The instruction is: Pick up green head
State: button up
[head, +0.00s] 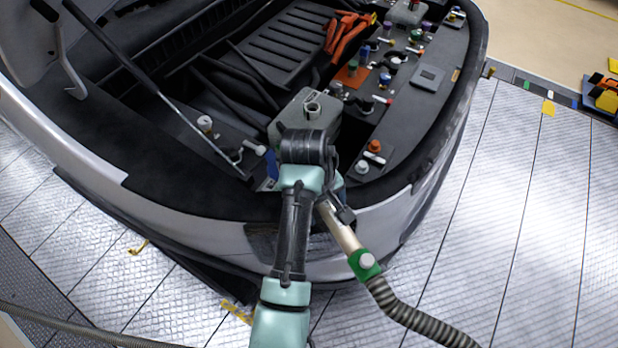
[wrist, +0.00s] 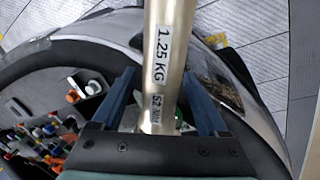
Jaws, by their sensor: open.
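The green head (head: 364,264) is a green collar with a pale round knob, at the joint of a metal tube (head: 342,232) and a ribbed grey hose. It shows right of my arm in the head view, over the car's front edge. In the wrist view the tube (wrist: 163,50), labelled "1.25 KG" and "52 MM", runs between the two blue fingers of my gripper (wrist: 157,78). The fingers are open, with gaps on both sides of the tube. In the head view my arm mostly hides the fingers. The green head is not clearly visible in the wrist view.
The open engine bay holds a grey tank (head: 330,128) with a round opening, just beyond my arm. Several coloured caps stand on the panel (head: 425,105) at right. The ribbed hose (head: 410,315) trails to the lower right. The metal floor (head: 500,230) at right is clear.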

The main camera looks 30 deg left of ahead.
jog(key=shift+f, duration=0.3)
grip_shut()
dwell(1.1)
jog(key=shift+w+r, duration=0.2)
